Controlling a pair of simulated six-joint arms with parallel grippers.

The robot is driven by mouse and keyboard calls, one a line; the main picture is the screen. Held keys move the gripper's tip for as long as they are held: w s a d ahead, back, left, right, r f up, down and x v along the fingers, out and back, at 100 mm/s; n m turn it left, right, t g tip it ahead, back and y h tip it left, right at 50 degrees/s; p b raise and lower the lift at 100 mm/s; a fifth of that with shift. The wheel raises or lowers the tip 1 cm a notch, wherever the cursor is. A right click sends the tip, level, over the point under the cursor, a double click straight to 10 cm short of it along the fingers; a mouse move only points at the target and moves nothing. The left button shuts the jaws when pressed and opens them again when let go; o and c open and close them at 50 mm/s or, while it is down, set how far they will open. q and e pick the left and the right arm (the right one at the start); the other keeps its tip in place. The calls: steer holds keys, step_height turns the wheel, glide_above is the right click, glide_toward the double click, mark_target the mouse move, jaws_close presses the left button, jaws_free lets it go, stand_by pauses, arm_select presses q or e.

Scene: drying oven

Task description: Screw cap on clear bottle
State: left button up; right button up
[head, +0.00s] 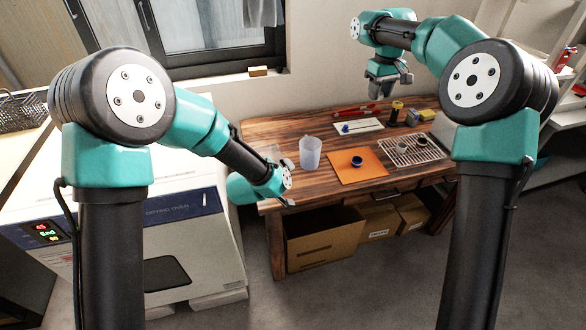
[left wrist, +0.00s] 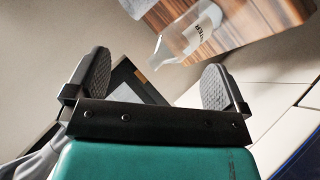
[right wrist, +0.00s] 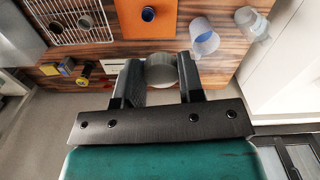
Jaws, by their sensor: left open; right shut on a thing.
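The clear bottle (left wrist: 190,35) shows in the left wrist view beyond my fingers, with dark lettering and its narrow neck open. In the right wrist view the bottle (right wrist: 255,23) is at the right, near the table's edge. In the head view it is mostly hidden by my left arm. My left gripper (head: 288,188) is open and empty, a little apart from the bottle; its fingers are wide apart in the left wrist view (left wrist: 160,85). My right gripper (right wrist: 160,82) is shut on a round whitish piece (right wrist: 161,68), which looks like the cap, high above the table's back.
The wooden table (head: 282,133) holds a clear beaker (head: 310,154), an orange mat (head: 345,175) with a dark blue round piece (head: 356,161), and a wire rack (head: 395,158) with small cups. A yellow-and-black item (head: 397,107) stands behind. The drying oven (head: 165,235) is left of the table.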

steer(key=w+a, duration=0.2)
steer(key=a, duration=0.1)
steer(key=n, duration=0.3)
glide_toward(276, 147)
steer(key=shift+w+a+f, duration=0.15)
steer(key=shift+w+f, duration=0.05)
steer(key=shift+w, duration=0.05)
arm_select(q)
steer(key=w+a+f+m+t+h, duration=0.1)
steer(key=w+a+f+m+h, duration=0.1)
steer(key=w+a+f+m, duration=0.2)
steer(key=w+a+m, duration=0.1)
steer(key=a+m, duration=0.2)
steer(key=m, duration=0.4)
steer(key=shift+w+t, duration=0.3)
steer(key=shift+w, duration=0.05)
steer(key=shift+w+d, duration=0.1)
steer(key=x, duration=1.2)
steer(key=shift+d+r, duration=0.1)
steer(key=shift+r, duration=0.05)
steer(key=shift+c, duration=0.4)
steer(key=c, duration=1.2)
arm_select(e)
steer(key=shift+s+f, duration=0.1)
steer(key=shift+f, duration=2.35)
